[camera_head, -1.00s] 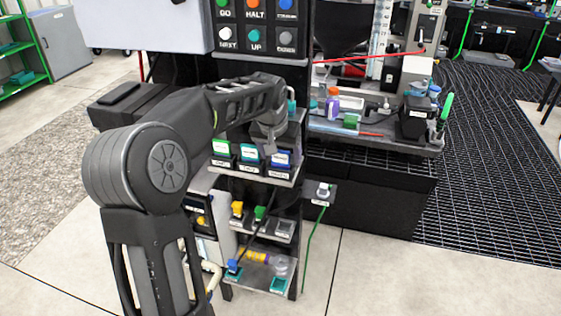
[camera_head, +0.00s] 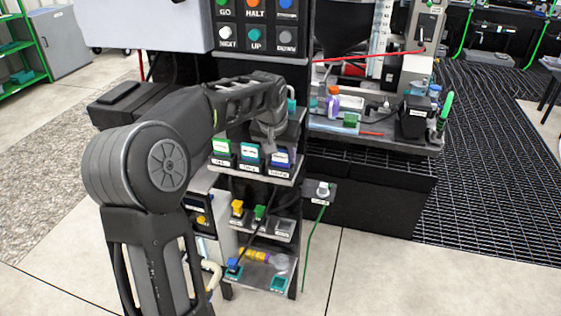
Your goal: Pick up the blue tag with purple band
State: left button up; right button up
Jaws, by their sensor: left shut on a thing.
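The blue tag with purple band (camera_head: 283,158) is at the right end of a row of tags on the upper shelf of the black stand. My left gripper (camera_head: 269,149) reaches down to it from above and is shut on it. The fingertips are small and partly merge with the dark tag holder, so the exact grip is hard to see. I cannot tell whether the tag is clear of its holder. My right gripper is not in view.
A teal tag (camera_head: 250,151) and a green tag (camera_head: 221,147) stand to the left in the same row. A button panel (camera_head: 256,25) is above. Lower shelves hold yellow and green connectors. A cluttered bench (camera_head: 375,130) stands to the right.

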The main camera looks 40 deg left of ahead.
aim_at(280, 151)
pick_arm(q)
jog(key=c, duration=0.5)
jog(key=shift+o, duration=0.2)
jog(key=shift+r, duration=0.1)
jog(key=shift+r, duration=0.8)
jog(key=shift+b+v, duration=0.45)
jog(key=shift+v, duration=0.45)
jog(key=s+d+b, duration=0.2)
jog(key=s+d, duration=0.1)
jog(key=s, duration=0.5)
jog(key=s+d+b, duration=0.2)
jog(key=s, duration=0.6)
jog(key=shift+d, duration=0.4)
jog(key=shift+s, duration=0.1)
